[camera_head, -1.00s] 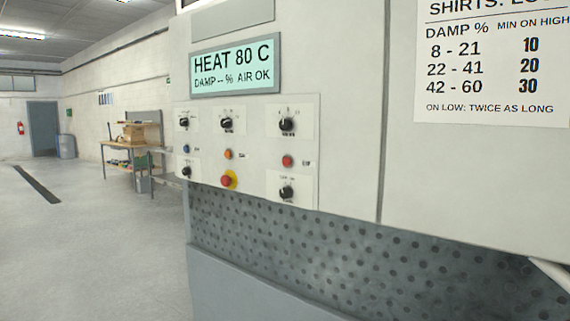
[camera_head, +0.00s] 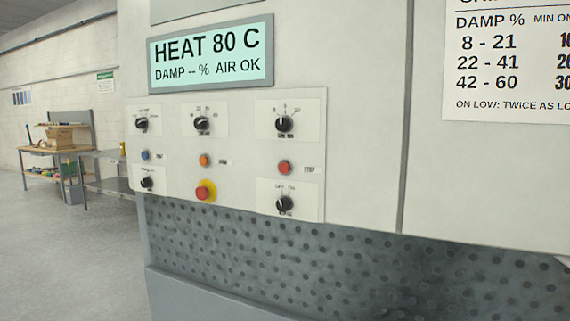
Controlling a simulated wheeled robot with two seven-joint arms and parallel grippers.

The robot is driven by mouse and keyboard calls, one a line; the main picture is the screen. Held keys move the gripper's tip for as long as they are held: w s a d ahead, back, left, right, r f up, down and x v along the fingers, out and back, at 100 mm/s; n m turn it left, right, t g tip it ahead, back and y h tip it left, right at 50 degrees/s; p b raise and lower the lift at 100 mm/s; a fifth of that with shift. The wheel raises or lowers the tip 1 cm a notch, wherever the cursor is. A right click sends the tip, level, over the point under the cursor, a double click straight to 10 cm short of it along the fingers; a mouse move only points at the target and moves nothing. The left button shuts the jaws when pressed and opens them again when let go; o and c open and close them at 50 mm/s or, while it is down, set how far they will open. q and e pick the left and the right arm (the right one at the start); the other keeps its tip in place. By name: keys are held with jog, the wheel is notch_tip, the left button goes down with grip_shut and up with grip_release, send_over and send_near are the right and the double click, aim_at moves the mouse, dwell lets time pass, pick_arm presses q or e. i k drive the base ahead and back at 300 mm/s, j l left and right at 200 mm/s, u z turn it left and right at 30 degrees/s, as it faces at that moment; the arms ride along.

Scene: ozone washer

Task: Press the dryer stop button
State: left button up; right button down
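The dryer control panel (camera_head: 232,153) is on the front of the white machine. A small red button (camera_head: 284,167) with a label that seems to read STOP beside it sits on its right side, between two black knobs. A larger red button on a yellow base (camera_head: 205,191) is lower, near the middle. An orange button (camera_head: 204,160) and a blue button (camera_head: 146,155) are in the same row as the small red one. The display (camera_head: 211,56) above reads HEAT 80 C, DAMP -- %, AIR OK. Neither of my grippers is in view.
A perforated grey panel (camera_head: 330,257) lies below the controls. A printed damp chart (camera_head: 508,66) is on the machine's right part. A workbench (camera_head: 55,151) with boxes and a grey side table (camera_head: 108,187) stand at the left. The floor at the lower left is clear.

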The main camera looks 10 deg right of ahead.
aim_at(284, 169)
jog(key=i+j+z, duration=0.15)
jog(key=j, duration=0.2)
jog(key=i+j+z, duration=0.2)
jog(key=j, duration=0.15)
jog(key=i+j+z, duration=0.15)
jog(key=j, duration=0.25)
jog(key=j+z, duration=0.15)
jog(key=j, duration=0.25)
